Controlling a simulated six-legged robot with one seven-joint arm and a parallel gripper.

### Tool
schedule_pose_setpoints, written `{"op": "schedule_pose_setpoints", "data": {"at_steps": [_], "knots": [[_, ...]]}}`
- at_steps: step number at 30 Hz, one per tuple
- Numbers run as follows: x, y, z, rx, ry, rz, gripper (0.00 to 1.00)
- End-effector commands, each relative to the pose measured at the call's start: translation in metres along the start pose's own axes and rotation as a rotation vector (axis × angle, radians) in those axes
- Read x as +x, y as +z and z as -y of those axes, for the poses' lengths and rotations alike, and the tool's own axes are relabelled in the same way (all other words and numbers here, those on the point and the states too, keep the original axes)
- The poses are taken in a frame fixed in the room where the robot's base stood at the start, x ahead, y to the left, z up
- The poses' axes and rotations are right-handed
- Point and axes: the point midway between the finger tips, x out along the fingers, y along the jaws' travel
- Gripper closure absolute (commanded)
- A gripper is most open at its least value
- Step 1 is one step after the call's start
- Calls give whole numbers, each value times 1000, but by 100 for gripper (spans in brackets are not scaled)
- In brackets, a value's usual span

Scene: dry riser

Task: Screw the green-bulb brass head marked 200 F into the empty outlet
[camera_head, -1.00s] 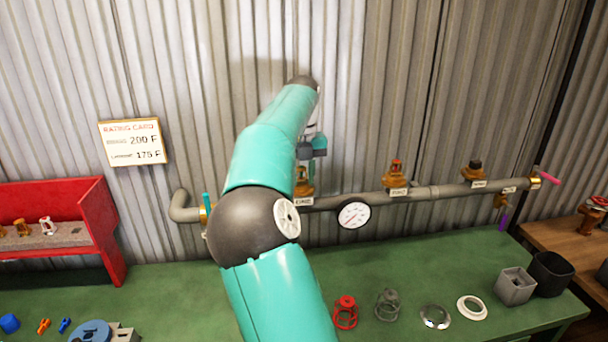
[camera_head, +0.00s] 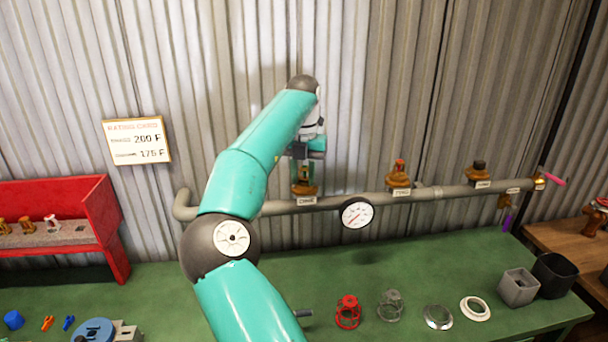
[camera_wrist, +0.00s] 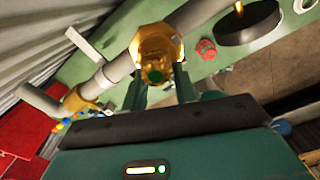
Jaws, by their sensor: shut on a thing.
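The green-bulb brass head (camera_wrist: 154,75) is between my gripper's two fingers (camera_wrist: 160,90) in the wrist view. My gripper (camera_head: 306,166) is shut on it, over the left outlet (camera_head: 304,188) on the grey pipe. The head is upright at the brass outlet (camera_wrist: 158,42); how deep its thread sits is hidden. The head's marking cannot be read here. In the head view my jaws and arm partly cover the head.
The grey pipe (camera_head: 440,192) carries a red-topped head (camera_head: 398,172), a dark-topped fitting (camera_head: 478,170) and a round gauge (camera_head: 356,214). A red rack (camera_head: 90,212) stands left. Cages, rings and bins (camera_head: 517,287) lie along the green bench. A rating card (camera_head: 137,140) hangs on the wall.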

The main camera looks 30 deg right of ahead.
Motion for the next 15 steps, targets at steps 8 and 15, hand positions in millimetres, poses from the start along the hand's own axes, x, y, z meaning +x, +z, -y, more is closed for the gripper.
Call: {"op": "schedule_pose_setpoints", "data": {"at_steps": [8, 15], "knots": [[4, 0, -1, 78, -6, -8, 99], [2, -1, -4, 82, -1, -5, 99]]}}
